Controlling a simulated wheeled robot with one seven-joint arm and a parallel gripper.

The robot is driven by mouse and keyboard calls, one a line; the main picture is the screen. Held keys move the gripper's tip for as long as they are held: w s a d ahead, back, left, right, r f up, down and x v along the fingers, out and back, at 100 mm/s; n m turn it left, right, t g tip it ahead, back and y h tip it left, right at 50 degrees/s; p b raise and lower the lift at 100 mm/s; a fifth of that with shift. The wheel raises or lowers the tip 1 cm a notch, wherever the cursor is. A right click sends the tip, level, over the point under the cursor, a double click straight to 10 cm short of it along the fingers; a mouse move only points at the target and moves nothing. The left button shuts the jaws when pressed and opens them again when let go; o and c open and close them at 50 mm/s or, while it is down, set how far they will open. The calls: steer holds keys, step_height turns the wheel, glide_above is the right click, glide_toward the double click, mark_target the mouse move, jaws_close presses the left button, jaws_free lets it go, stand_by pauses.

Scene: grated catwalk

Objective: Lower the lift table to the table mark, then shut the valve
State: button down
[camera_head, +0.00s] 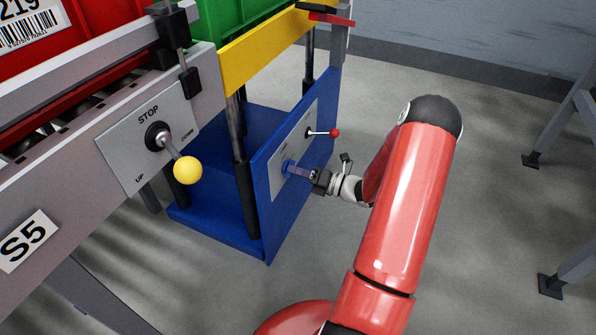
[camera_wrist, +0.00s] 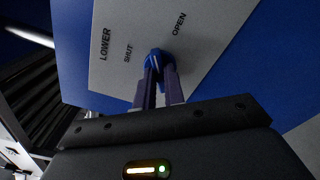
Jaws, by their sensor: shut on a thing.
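The lift table has a yellow top edge (camera_head: 270,47), dark posts and a blue base with an upright blue side panel (camera_head: 270,200). The valve is a small blue knob (camera_head: 289,166) on a grey plate on that panel. My gripper (camera_head: 303,172) is shut on it. In the wrist view the valve knob (camera_wrist: 157,58) sits between my fingertips (camera_wrist: 157,80), below the labels LOWER, SHUT and OPEN. The knob's exact angle is hard to tell. A red-balled lever (camera_head: 333,132) is on the same plate. A red pointer (camera_head: 325,17) is at the table's top corner, beside a grey post.
A green crate (camera_head: 215,22) stands on the lift table. At left, a grey conveyor (camera_head: 60,180) carries a red crate (camera_head: 90,20) and a yellow-balled STOP/UP/DOWN lever (camera_head: 187,170). A grey stand (camera_head: 575,120) is at right. The floor between is clear.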

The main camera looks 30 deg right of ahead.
steer(key=n+b, duration=0.2)
steer(key=n, duration=0.8)
steer(key=shift+f+b, duration=0.1)
steer(key=shift+b, duration=0.3)
steer(key=shift+n, duration=0.5)
steer(key=c, duration=1.5)
jaws_free()
steer(key=shift+s, duration=0.1)
steer(key=v, duration=0.7)
steer(key=shift+s+d+p, duration=0.25)
steer(key=shift+s+p, duration=0.05)
